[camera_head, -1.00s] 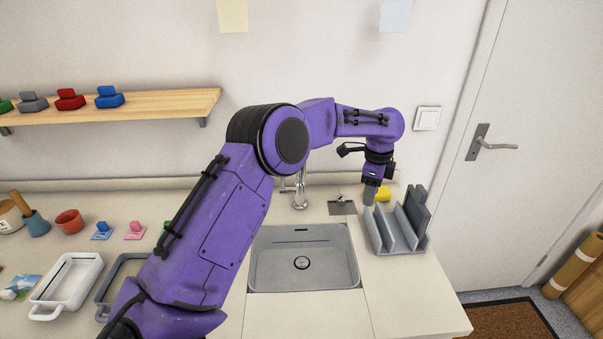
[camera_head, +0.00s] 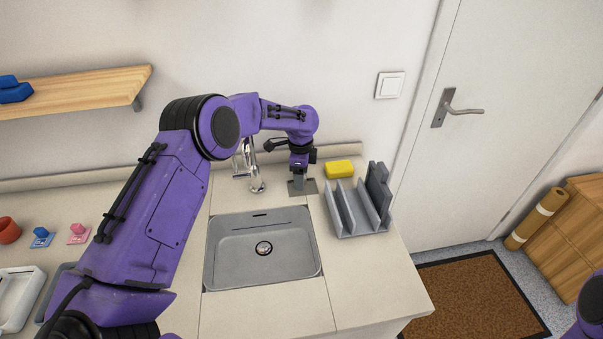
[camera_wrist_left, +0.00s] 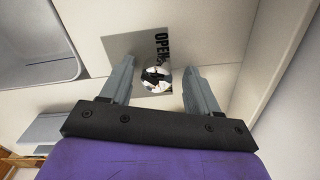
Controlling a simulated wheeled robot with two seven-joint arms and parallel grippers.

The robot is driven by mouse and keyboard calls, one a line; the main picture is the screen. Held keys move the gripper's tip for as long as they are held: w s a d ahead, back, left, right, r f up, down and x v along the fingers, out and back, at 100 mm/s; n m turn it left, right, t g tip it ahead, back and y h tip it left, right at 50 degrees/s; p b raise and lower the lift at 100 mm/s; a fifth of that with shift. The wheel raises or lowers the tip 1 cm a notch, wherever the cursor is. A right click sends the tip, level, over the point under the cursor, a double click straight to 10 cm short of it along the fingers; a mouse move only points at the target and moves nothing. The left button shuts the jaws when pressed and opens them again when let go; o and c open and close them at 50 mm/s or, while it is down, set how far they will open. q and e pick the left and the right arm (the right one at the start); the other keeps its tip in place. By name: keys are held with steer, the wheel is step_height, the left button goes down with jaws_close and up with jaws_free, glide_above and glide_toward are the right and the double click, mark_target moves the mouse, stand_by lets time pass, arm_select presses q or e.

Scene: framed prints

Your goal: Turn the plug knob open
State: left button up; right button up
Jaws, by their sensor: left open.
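The plug knob (camera_wrist_left: 156,80) is a small shiny chrome knob on a grey square plate (camera_wrist_left: 130,45) marked "OPEN" in the left wrist view. My left gripper (camera_wrist_left: 158,72) is open, with one finger on each side of the knob. I cannot tell whether either finger touches it. In the head view the left gripper (camera_head: 299,181) points down over the plate (camera_head: 312,187) behind the sink, and hides the knob. The grey sink (camera_head: 225,265) has a round drain plug (camera_head: 263,248) in its floor. My right gripper is out of view.
The chrome faucet (camera_head: 256,172) stands left of the gripper. A yellow sponge (camera_head: 340,169) and a grey slotted rack (camera_head: 351,214) stand close on the right. The counter in front of the sink is clear.

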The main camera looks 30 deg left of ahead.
arm_select(q)
steer(key=shift+w+d+f, duration=0.1)
steer(key=shift+w+d, duration=0.05)
steer(key=shift+s+d+r, duration=0.1)
steer(key=shift+s+r, duration=0.2)
steer(key=shift+s, duration=0.05)
steer(key=shift+c, duration=0.2)
steer(key=shift+s, duration=0.1)
steer(key=c, duration=0.5)
steer(key=shift+f, duration=0.1)
steer(key=c, duration=0.5)
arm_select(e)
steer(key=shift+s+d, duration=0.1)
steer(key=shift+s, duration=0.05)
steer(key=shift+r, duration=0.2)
